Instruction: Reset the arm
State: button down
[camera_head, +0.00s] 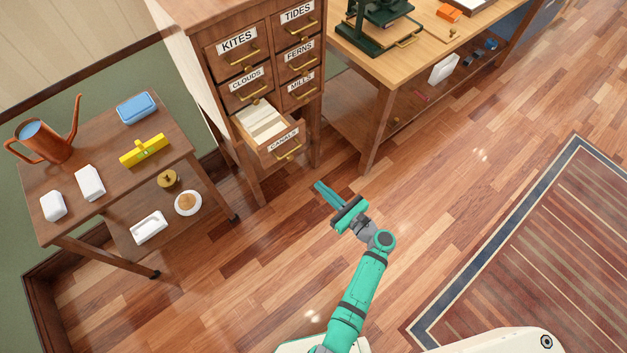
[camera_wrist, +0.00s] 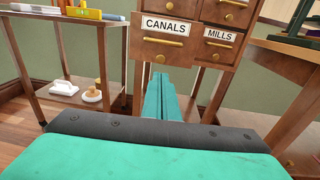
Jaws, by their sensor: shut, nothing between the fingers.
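My arm, green with dark joints, reaches out over the wooden floor in the head view. My gripper (camera_head: 319,186) is shut and empty, its green fingers pressed together. It is in front of the card-catalog cabinet (camera_head: 215,120), apart from it. In the wrist view the fingers of my gripper (camera_wrist: 158,78) point toward the cabinet, just below the drawer labelled CANALS (camera_wrist: 170,46). In the head view the CANALS drawer (camera_head: 283,143) is pulled open, with cards (camera_head: 260,122) showing inside.
A two-tier side table (camera_head: 110,200) stands left, holding a copper watering can (camera_head: 48,142), a blue box (camera_head: 137,107) and a yellow object (camera_head: 145,150). A wooden workbench (camera_head: 385,75) stands at the upper right. A striped rug (camera_head: 540,260) lies right. The floor around my gripper is clear.

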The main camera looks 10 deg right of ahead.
jog(key=shift+s+d, duration=0.4)
jog(key=shift+s, duration=0.1)
jog(key=s+a+f+n+g+h, duration=0.2)
jog(key=s+a+f+n+h, duration=0.15)
jog(key=s+f, duration=0.3)
jog(key=s+a+f+n+g+h, duration=0.25)
jog(key=s+a+f+n, duration=0.2)
jog(key=s, duration=0.35)
jog(key=s+r+n+h, duration=0.3)
jog(key=s+n, duration=0.4)
jog(key=s, duration=0.2)
jog(key=s+a+r+n+t, duration=0.1)
jog(key=s+a+r+n, duration=0.1)
jog(key=r+n, duration=0.3)
jog(key=s+a+r+n+t, duration=0.2)
jog(key=r+n, duration=0.3)
jog(key=r, duration=0.7)
jog(key=s+a+r+n+t, duration=0.1)
jog(key=s+r+n, duration=0.3)
jog(key=r, duration=0.5)
jog(key=shift+a+r+n+t, duration=0.15)
jog(key=shift+a+n+t, duration=0.2)
jog(key=shift+a+n, duration=0.2)
